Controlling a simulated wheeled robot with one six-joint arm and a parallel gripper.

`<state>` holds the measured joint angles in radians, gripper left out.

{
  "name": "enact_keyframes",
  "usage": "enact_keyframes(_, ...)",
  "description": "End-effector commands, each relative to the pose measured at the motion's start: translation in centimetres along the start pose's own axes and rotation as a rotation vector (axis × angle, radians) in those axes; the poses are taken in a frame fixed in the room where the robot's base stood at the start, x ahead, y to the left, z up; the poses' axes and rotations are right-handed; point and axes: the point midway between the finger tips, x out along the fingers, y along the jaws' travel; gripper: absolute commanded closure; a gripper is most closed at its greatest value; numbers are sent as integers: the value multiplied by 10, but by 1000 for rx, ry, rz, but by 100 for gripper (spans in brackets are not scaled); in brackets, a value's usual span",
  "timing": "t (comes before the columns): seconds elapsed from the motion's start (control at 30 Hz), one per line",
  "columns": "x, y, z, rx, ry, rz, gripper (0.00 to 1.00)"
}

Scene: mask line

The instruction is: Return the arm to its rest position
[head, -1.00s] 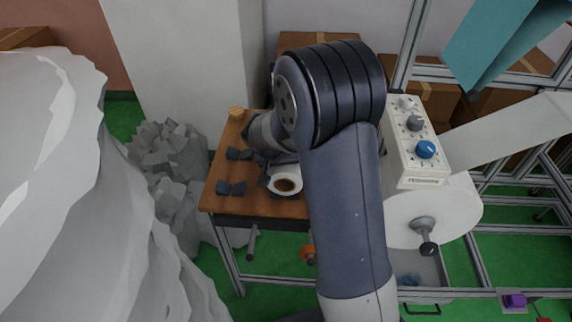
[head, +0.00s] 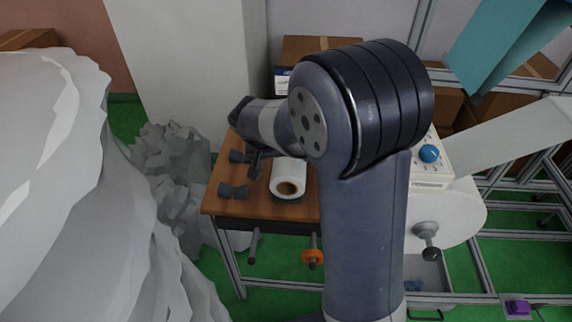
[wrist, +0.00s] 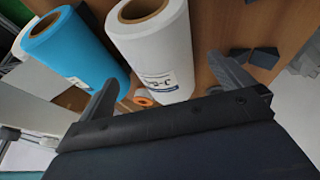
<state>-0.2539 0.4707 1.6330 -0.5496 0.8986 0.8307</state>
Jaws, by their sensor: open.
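My arm bends over the wooden table (head: 225,207) in the head view, with its elbow large in front. My gripper (head: 256,163) is near the white roll (head: 290,172), partly hard to make out against dark holders. In the wrist view my gripper (wrist: 164,72) is open, its two fingers apart with nothing held between them. The white roll (wrist: 155,55) with a label lies beyond the fingers, and a blue roll (wrist: 75,45) lies to its left. The blue roll is hidden in the head view.
Dark holders (head: 233,191) sit on the table's left part. A white machine with a blue knob (head: 429,153) stands to the right, partly behind my arm. A large white bulky mass (head: 60,200) fills the left. An orange-collared knob (head: 313,257) hangs below the table front.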

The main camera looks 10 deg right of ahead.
Motion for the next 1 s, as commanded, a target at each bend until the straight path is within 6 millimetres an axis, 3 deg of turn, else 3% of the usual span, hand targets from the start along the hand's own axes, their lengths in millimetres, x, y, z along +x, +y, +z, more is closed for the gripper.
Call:
enact_keyframes(0.2,-28,0,0,0,2,-1,0)
enact_keyframes(0.6,-32,0,0,-1,0,0,0)
enact_keyframes(0.77,-23,0,0,0,-2,2,0)
enact_keyframes(1.0,18,1,1,-1,-5,3,0)
